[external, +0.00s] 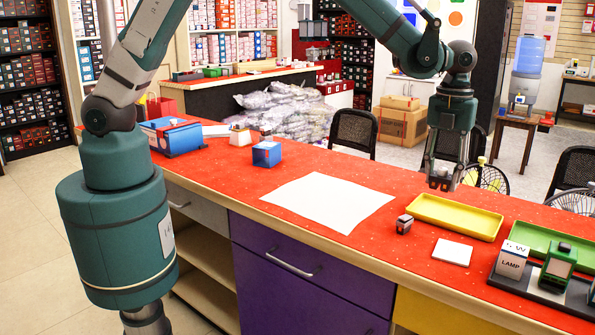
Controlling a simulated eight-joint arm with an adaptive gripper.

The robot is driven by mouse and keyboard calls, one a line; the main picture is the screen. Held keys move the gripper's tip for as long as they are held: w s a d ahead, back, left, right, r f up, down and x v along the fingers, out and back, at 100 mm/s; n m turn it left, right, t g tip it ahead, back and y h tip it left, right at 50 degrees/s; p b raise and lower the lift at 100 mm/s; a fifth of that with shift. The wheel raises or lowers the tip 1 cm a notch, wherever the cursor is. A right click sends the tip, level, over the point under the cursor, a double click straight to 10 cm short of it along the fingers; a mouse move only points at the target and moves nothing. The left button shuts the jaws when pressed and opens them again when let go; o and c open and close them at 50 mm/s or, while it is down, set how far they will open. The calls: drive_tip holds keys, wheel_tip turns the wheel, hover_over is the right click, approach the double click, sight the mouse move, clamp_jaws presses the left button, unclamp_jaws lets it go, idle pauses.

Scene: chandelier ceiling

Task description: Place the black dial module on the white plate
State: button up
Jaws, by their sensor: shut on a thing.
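My gripper (441,181) points down above the red counter, behind the left part of the yellow tray. It is shut on a small dark piece (439,184), which looks like the black dial module; its face is mostly hidden by the fingers and too small to read. The white plate (452,252) is a small flat square on the counter, in front of the yellow tray and to the right of a small grey and dark cube. The plate is bare. My gripper is up and behind it in the picture, apart from it.
The yellow tray (455,216) is empty. The small cube (404,224) stands at its left front. A large white sheet (328,202) and blue box (267,154) lie left.

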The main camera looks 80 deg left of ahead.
hover_over(454, 249)
drive_tip(key=shift+r+m, duration=0.15)
drive_tip(key=shift+m, duration=0.15)
drive_tip(key=shift+f, duration=3.15)
drive_tip(key=shift+f, duration=1.85)
drive_tip(key=shift+f+b, duration=0.2)
drive_tip(key=shift+b, duration=0.15)
drive_tip(key=o, duration=0.9)
